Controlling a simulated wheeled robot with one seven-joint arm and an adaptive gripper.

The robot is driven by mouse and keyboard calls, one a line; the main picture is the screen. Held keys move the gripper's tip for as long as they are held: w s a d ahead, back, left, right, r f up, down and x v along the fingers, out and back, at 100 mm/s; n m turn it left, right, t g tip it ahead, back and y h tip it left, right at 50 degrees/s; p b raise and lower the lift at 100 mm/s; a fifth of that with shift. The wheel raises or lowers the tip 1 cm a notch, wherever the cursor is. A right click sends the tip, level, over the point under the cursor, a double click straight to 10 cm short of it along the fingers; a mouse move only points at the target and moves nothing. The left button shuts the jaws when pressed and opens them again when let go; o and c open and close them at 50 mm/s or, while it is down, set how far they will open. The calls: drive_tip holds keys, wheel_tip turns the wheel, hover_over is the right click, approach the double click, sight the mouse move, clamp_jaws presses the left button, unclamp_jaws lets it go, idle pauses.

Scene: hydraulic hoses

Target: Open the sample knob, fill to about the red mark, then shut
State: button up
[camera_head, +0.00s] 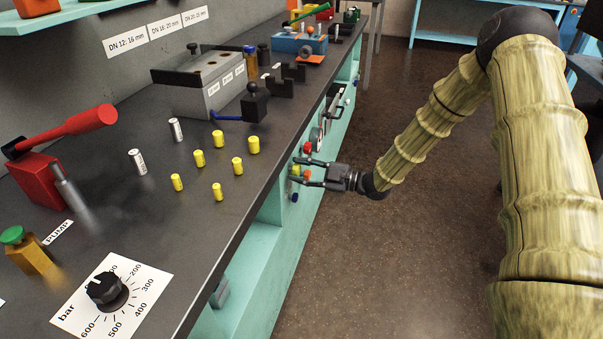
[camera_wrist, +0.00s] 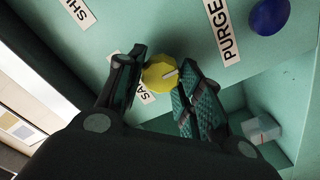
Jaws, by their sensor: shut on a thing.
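My gripper (camera_wrist: 163,80) is shut on this knob, one finger on each side. In the head view my gripper (camera_head: 307,174) reaches the bench's front panel from the right. A small clear container (camera_wrist: 262,129) stands in the recess at the lower right of the wrist view.
A blue knob (camera_wrist: 269,16) beside the label PURGE (camera_wrist: 229,40) is close on the right. A red knob (camera_head: 307,147) and a round gauge (camera_head: 316,138) are farther along the panel. The dark bench top (camera_head: 215,212) overhangs the panel. The floor (camera_head: 400,235) to the right is clear.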

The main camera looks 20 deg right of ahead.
drive_tip(key=shift+n, duration=0.3)
drive_tip(key=o, duration=1)
drive_tip(key=shift+o, duration=0.2)
drive_tip(key=shift+d, duration=0.1)
drive_tip(key=v, duration=1.2)
drive_tip(key=shift+f, duration=0.1)
